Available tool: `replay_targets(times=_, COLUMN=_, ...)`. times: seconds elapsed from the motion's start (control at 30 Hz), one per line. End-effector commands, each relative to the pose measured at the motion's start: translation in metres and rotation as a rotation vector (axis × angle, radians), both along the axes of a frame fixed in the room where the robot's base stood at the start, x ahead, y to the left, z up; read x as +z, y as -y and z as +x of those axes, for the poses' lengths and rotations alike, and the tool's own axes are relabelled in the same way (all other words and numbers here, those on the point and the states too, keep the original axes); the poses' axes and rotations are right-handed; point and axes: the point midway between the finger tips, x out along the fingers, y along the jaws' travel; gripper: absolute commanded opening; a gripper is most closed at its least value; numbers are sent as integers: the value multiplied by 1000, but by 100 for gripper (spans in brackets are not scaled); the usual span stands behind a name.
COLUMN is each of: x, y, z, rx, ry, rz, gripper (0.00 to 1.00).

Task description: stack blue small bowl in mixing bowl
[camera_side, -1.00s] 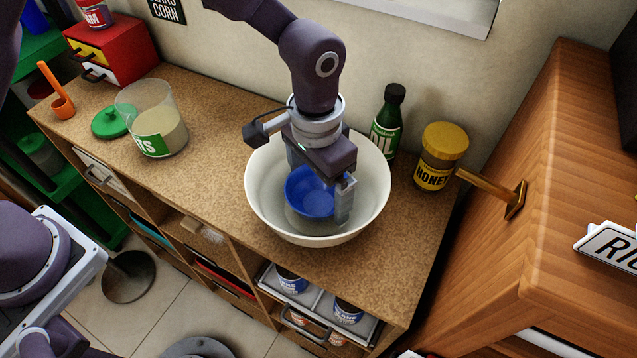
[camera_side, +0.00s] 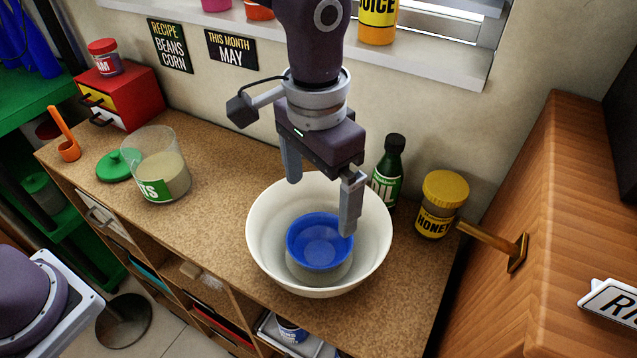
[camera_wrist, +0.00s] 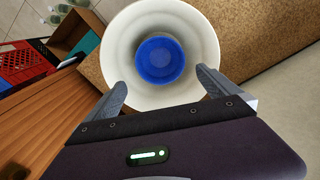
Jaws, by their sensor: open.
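The blue small bowl (camera_side: 320,238) sits inside the large cream mixing bowl (camera_side: 262,222) on the counter. In the side view a greyish, see-through-looking band shows under the blue bowl; I cannot tell what it is. My gripper (camera_side: 321,207) is open and empty, with its fingers above the mixing bowl's back part. The right finger overlaps the blue bowl's edge in the picture. In the wrist view the blue bowl (camera_wrist: 160,60) is centred in the mixing bowl (camera_wrist: 118,50), beyond my spread fingertips (camera_wrist: 163,80).
A green oil bottle (camera_side: 388,172) and a honey jar (camera_side: 440,203) stand close to the right of the mixing bowl. A wooden cabinet with a handle (camera_side: 490,237) is at right.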

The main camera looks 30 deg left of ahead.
Motion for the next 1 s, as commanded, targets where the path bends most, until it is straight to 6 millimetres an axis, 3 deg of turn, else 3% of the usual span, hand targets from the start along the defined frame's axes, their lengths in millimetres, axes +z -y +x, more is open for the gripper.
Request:
replay_targets(times=0.1, x=13, y=0, z=0, rx=0, ry=1, rz=0, gripper=100)
replay_targets(times=0.37, x=16, y=-1, z=0, rx=1, ry=-1, rz=0, gripper=100)
replay_targets(times=0.47, x=25, y=-10, z=-1, rx=14, ry=10, rz=-9, gripper=100)
replay_targets(times=0.57, x=61, y=-49, z=-8, rx=73, ry=60, rz=-47, gripper=100)
replay_targets(times=0.67, x=102, y=-109, z=-36, rx=156, ry=146, rz=-89, gripper=100)
replay_targets(times=0.73, x=120, y=-148, z=-65, rx=217, ry=217, rz=-109, gripper=100)
replay_targets(times=0.83, x=127, y=-191, z=-113, rx=296, ry=322, rz=-115, gripper=100)
replay_targets(times=0.9, x=121, y=-210, z=-142, rx=341, ry=385, rz=-107, gripper=100)
replay_targets(times=1.0, x=110, y=-224, z=-168, rx=385, ry=447, rz=-92, gripper=100)
